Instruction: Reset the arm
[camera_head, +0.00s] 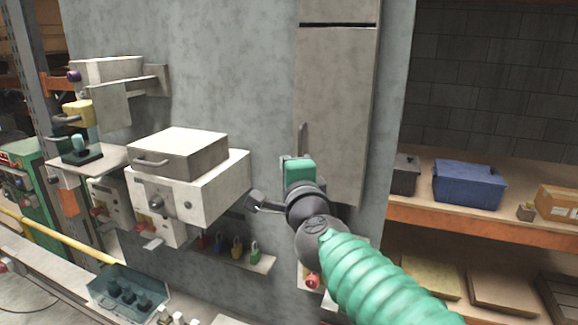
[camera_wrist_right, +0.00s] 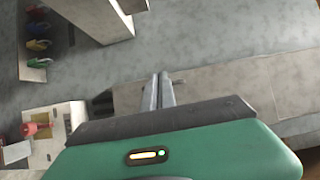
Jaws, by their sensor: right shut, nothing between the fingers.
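My right arm, in a green ribbed sleeve, comes in from the lower right in the head view. Its gripper (camera_head: 302,140) is in front of the tall pale panel on the grey wall, with its fingers pointing up and away. In the right wrist view the two grey fingers (camera_wrist_right: 158,92) lie together, shut, with nothing held between them. The green gripper housing (camera_wrist_right: 180,150) fills the bottom of that view. My left gripper is not in view.
A white box with a handle (camera_head: 200,190) juts from the wall, left of my right gripper. A blue bin (camera_head: 468,185) stands on shelving at right. A teal tray (camera_head: 125,292) is at lower left.

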